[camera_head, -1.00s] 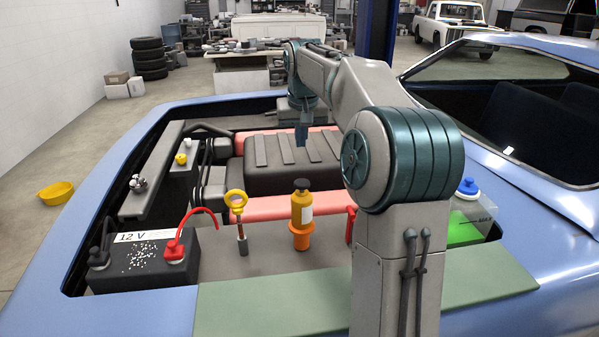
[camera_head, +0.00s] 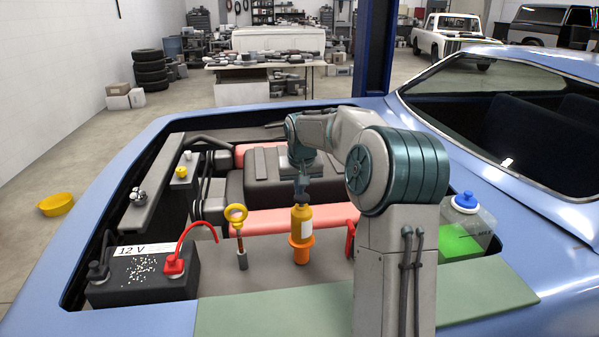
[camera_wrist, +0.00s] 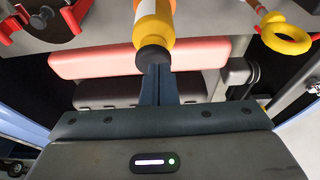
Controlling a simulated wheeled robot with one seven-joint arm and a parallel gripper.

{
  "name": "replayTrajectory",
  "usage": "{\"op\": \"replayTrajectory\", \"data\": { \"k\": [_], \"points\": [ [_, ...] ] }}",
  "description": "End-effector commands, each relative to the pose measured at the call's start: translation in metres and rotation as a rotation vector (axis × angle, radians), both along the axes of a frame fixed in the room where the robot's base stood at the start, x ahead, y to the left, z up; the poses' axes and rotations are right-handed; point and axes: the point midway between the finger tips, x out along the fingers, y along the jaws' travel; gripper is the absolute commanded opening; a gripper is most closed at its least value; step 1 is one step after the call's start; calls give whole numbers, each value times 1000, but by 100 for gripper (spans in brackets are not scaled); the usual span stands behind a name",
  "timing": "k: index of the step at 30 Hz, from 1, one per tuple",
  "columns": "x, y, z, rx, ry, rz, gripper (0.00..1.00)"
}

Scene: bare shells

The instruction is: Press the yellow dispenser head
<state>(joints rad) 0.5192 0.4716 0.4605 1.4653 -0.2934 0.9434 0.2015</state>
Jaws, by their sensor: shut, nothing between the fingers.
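A yellow bottle (camera_head: 302,222) with a pale label and a black top stands upright in an orange funnel-like holder (camera_head: 301,249) in the engine bay. Its black top (camera_wrist: 153,58) and the yellow body (camera_wrist: 154,30) also show in the wrist view.
A yellow ring-handled dipstick (camera_head: 236,214) stands left of the bottle. A black 12 V battery (camera_head: 145,285) with a red cable is farther left. A yellow cap (camera_head: 181,171) sits behind. A blue-capped tank (camera_head: 466,225) with green fluid is at right. The green fender mat (camera_head: 270,312) is clear.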

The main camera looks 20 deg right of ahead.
Motion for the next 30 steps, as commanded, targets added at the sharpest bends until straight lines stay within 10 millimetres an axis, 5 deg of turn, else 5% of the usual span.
{"op": "replayTrajectory", "data": {
  "k": [30],
  "points": [
    [0,-1,-36,1,3,0,0]
  ]
}}
